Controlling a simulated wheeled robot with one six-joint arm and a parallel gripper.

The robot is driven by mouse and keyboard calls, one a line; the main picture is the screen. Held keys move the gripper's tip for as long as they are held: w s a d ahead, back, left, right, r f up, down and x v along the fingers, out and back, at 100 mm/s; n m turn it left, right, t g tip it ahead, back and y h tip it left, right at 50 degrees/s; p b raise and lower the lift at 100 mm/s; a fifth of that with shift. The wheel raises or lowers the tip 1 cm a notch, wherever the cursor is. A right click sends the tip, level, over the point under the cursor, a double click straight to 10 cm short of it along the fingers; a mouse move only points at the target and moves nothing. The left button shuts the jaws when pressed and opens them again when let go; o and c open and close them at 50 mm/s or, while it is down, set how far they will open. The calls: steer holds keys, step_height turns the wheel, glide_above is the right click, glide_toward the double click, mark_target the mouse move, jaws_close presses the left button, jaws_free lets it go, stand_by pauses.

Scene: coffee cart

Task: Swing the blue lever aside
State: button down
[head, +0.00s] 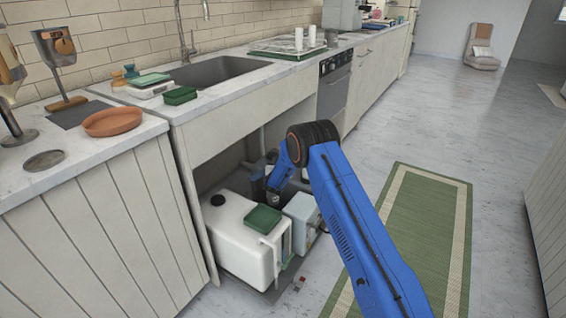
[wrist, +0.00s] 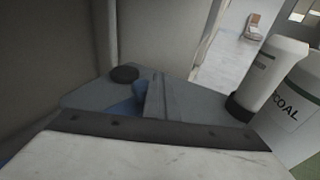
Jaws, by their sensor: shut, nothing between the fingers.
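My blue arm reaches into the open cabinet under the sink. My gripper (head: 258,184) is a small dark shape behind the white tank in the head view, partly hidden by my arm. It is shut and holds nothing. In the wrist view a small blue piece (wrist: 139,91), which may be the blue lever, stands at a grey-blue body (wrist: 185,98), beside a black round knob (wrist: 125,74). I cannot tell whether my gripper touches it. I cannot make out the lever in the head view.
A white tank (head: 235,238) with a green box (head: 263,219) on top fills the cabinet front. A grey box (head: 302,217) stands to its right. Cabinet walls close in the left.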

steer(key=shift+s+a, duration=0.1)
steer(key=shift+a, duration=0.05)
steer(key=v, duration=1.7)
steer(key=shift+s+r, duration=0.15)
